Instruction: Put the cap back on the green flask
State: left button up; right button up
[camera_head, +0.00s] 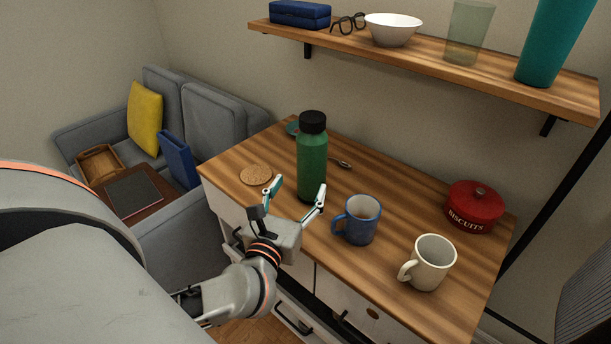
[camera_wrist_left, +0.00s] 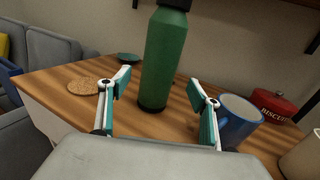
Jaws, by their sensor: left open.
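The green flask (camera_head: 312,165) stands upright on the wooden desk, with a black cap (camera_head: 312,122) seated on its top. In the left wrist view the flask (camera_wrist_left: 164,60) stands ahead, between the lines of the two fingers, its top cut off by the frame edge. My left gripper (camera_head: 297,190) is open and empty, just in front of the flask's lower body. Its spread fingers also show in the left wrist view (camera_wrist_left: 158,88). My right gripper is in neither view.
A cork coaster (camera_head: 256,175) lies left of the flask, a spoon (camera_head: 340,162) behind it. A blue mug (camera_head: 358,220), cream mug (camera_head: 429,262) and red biscuit tin (camera_head: 474,206) stand to the right. A wall shelf (camera_head: 425,57) hangs above the desk's back.

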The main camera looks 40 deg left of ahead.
pick_arm(q)
jog(key=shift+v, duration=1.15)
jog(key=shift+f, duration=0.1)
